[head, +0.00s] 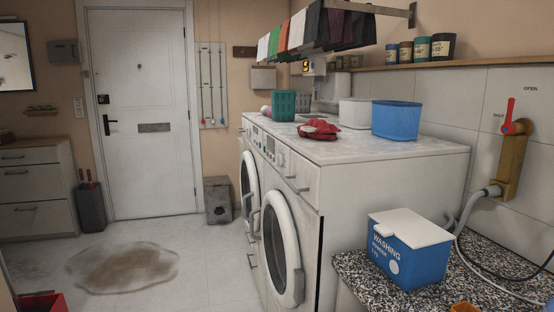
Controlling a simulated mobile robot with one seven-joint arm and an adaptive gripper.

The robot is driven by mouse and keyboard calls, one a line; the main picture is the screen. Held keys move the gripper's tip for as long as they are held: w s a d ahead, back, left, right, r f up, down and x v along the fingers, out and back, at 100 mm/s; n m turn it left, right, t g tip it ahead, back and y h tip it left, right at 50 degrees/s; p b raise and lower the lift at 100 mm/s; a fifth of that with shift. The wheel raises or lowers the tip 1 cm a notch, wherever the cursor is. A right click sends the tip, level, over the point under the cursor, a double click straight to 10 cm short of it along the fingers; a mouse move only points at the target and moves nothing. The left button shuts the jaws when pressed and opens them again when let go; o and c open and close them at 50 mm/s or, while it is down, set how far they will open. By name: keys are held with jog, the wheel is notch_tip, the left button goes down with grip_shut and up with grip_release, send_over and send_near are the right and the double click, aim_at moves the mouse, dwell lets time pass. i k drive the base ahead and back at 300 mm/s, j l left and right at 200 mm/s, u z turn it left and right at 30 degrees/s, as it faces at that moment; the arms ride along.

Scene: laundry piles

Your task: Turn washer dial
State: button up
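Two white washers stand side by side in the middle of the head view. The nearer washer (377,189) has a round door (281,247) facing left, with a light rim. Its control panel (266,145) runs along the top of the front and is seen at a steep angle. A small round dial (281,159) appears to sit on that panel; its setting is too small to read. The farther washer's door (249,183) is partly hidden behind the nearer one. My gripper is not in view.
A red cloth (319,129), a blue tub (396,119) and a green basket (284,106) sit on the washers. A washing powder box (408,257) stands on the speckled counter (350,266) at front right.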

aim_at(279, 158)
jog(key=i+j, duration=0.15)
jog(key=i, duration=0.85)
jog(key=i+j+u, duration=0.15)
jog(key=i, duration=0.8)
